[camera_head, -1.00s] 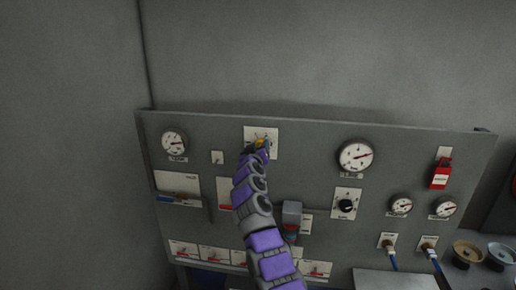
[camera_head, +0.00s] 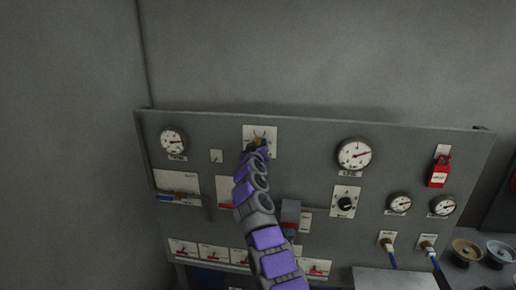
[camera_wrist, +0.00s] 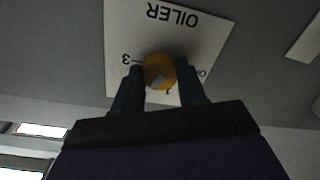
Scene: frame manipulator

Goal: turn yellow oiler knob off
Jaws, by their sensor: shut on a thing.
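The yellow oiler knob (camera_wrist: 159,70) sits on a white label plate (camera_wrist: 178,18) marked OILER, which looks upside down in the wrist view. My gripper (camera_wrist: 162,82) has one dark finger on each side of the knob and is shut on it. A 3 shows left of the knob and an O right of it; the rest of that word is hidden by a finger. In the head view the plate (camera_head: 271,134) is at the upper middle of the panel, and my gripper (camera_head: 257,143) covers most of the knob.
The grey panel (camera_head: 310,150) carries several gauges, with a large one (camera_head: 355,155) to the right. My arm crosses the panel's lower middle.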

